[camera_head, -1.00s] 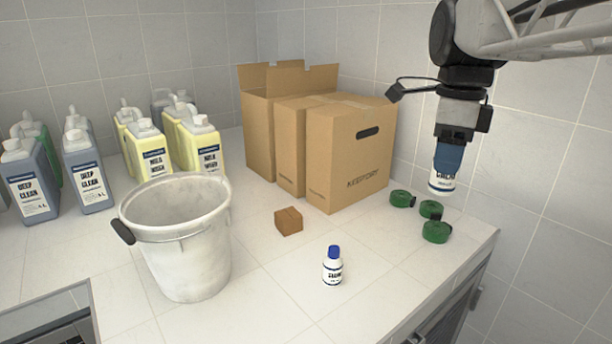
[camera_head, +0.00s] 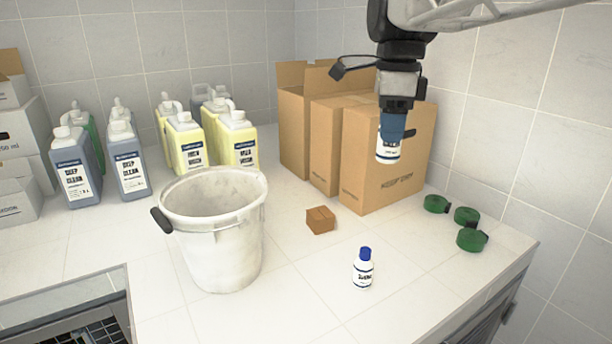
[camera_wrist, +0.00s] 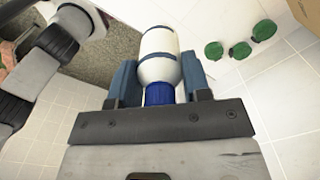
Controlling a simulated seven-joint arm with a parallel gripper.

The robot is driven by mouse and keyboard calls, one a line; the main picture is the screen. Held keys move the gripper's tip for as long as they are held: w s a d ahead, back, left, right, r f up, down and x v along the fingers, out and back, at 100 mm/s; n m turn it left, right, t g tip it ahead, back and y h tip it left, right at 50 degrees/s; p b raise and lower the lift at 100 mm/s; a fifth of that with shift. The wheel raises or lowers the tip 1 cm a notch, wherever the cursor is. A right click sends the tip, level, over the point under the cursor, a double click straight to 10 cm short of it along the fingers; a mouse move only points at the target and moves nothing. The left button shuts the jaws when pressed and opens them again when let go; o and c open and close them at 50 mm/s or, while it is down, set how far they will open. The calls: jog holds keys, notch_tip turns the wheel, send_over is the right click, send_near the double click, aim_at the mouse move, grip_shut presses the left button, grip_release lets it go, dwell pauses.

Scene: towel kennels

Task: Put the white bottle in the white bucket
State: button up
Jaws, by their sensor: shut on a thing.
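My gripper (camera_head: 391,132) hangs in the air at the upper right, in front of the rightmost cardboard box in the picture. It is shut on a white bottle (camera_head: 387,154), whose lower part sticks out below the blue fingers. In the wrist view the bottle (camera_wrist: 158,57) sits between the two fingers, with its blue cap toward the gripper body. The white bucket (camera_head: 222,245) stands on the tiled counter, left of and lower than the gripper. Its open top faces up and the visible inside looks empty; its bottom is hidden.
A second white bottle with a blue cap (camera_head: 363,270) stands on the counter right of the bucket. A small brown block (camera_head: 320,220) lies behind it. Cardboard boxes (camera_head: 372,175), several jugs (camera_head: 128,160) and green round items (camera_head: 466,216) surround the clear middle.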

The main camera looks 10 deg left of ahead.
jog(key=s+a+f+n, duration=0.15)
jog(key=a+n, duration=0.55)
jog(key=a, duration=2.4)
notch_tip(320, 180, down, 18)
jog(key=shift+s+r, duration=0.25)
jog(key=shift+s, duration=0.1)
jog(key=shift+a, duration=0.1)
notch_tip(320, 180, down, 6)
jog(key=shift+f, duration=0.15)
jog(key=shift+f, duration=1.85)
jog(key=shift+f, duration=0.1)
